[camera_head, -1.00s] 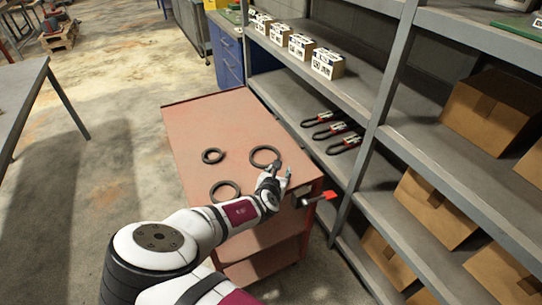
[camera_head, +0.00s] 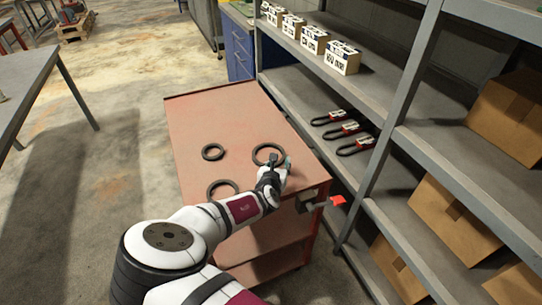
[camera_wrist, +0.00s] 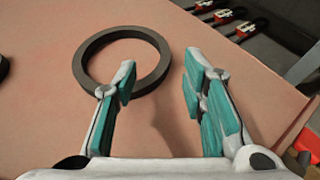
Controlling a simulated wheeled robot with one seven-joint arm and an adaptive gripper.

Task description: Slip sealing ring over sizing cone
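Three dark rings lie flat on the red cart top: a large ring (camera_head: 256,157) by my gripper, a small ring (camera_head: 213,159) to its left, and another large ring (camera_head: 222,182) nearer my arm. My gripper (camera_head: 280,162) is at the near right of the first ring. In the wrist view my gripper (camera_wrist: 160,63) is open and empty. The left fingertip overlaps the opening of the ring (camera_wrist: 87,50), and the ring's right rim shows between the fingers. I cannot tell the fingers' height above it. I see no sizing cone.
The cart (camera_head: 200,110) has free room on its far half. A shelf rack (camera_head: 370,190) stands close on the right, with small boxes (camera_head: 342,57), red-and-black tools (camera_head: 355,146) and cartons (camera_head: 450,220). A red-tipped part (camera_head: 337,200) sticks out at the cart's right edge.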

